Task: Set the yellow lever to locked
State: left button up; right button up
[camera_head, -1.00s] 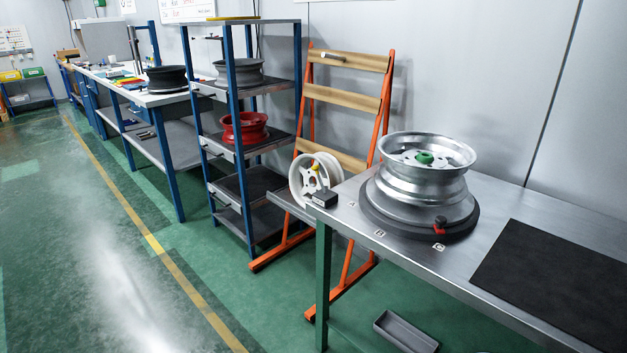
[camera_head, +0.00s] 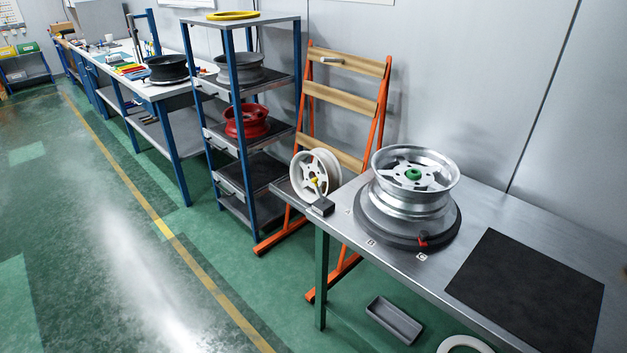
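A small yellow lever (camera_head: 316,184) shows in front of a white wheel (camera_head: 311,171) at the left end of the steel table. The white wheel stands on its edge, facing left. A small dark box (camera_head: 322,207) sits just below the lever at the table corner. The lever appears roughly upright, but it is too small to tell its exact setting or any markings. Neither of my grippers is in view.
A silver wheel with a green hub (camera_head: 415,175) lies on a round dark base with a red knob (camera_head: 422,240). A black mat (camera_head: 530,290) covers the table's right part. An orange rack (camera_head: 383,100) and blue shelving (camera_head: 243,120) stand behind. The left floor is clear.

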aim_at(315, 179)
jog(key=i+j, duration=0.25)
jog(key=j, duration=0.15)
jog(key=i+j+z, duration=0.15)
jog(key=i+j, duration=0.35)
jog(key=j, duration=0.3)
jog(key=l+z, duration=0.05)
